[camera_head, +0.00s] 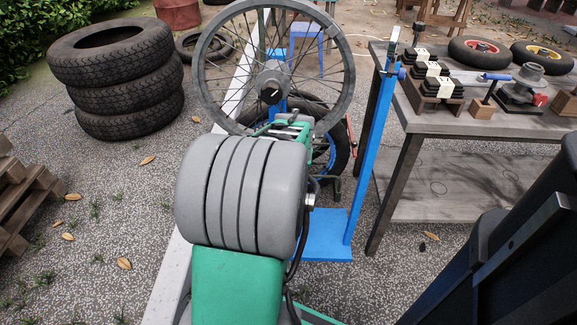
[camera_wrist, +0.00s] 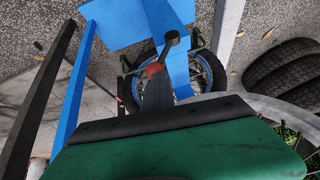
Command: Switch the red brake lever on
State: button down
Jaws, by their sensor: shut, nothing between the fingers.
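A small red part (camera_wrist: 154,70), which looks like the brake lever's, shows in the wrist view just past the tip of my gripper (camera_wrist: 158,88). A dark arm with a round end (camera_wrist: 172,38) extends beyond the red part. I cannot tell whether the gripper touches it. My gripper's dark fingers are together, with nothing seen between them. In the head view my gripper (camera_head: 291,128) is beyond my grey rollers and green link, in front of the spoked wheel. The red lever cannot be made out clearly there, and my arm hides part of that area.
A spoked wheel (camera_head: 208,78) and a blue post (camera_head: 368,150) with a blue base (camera_head: 325,238) stand close around my gripper. A workbench (camera_head: 440,122) is at the right.

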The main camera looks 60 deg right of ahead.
jog(key=shift+s+f, duration=0.25)
jog(key=shift+s, duration=0.05)
jog(key=d+p+v, duration=0.1)
jog(key=p+v, duration=0.4)
jog(key=v, duration=0.7)
jog(key=shift+s+r+p, duration=0.2)
jog(key=shift+s+p, duration=0.1)
jog(key=shift+s, duration=0.1)
jog(key=shift+w+a, duration=0.1)
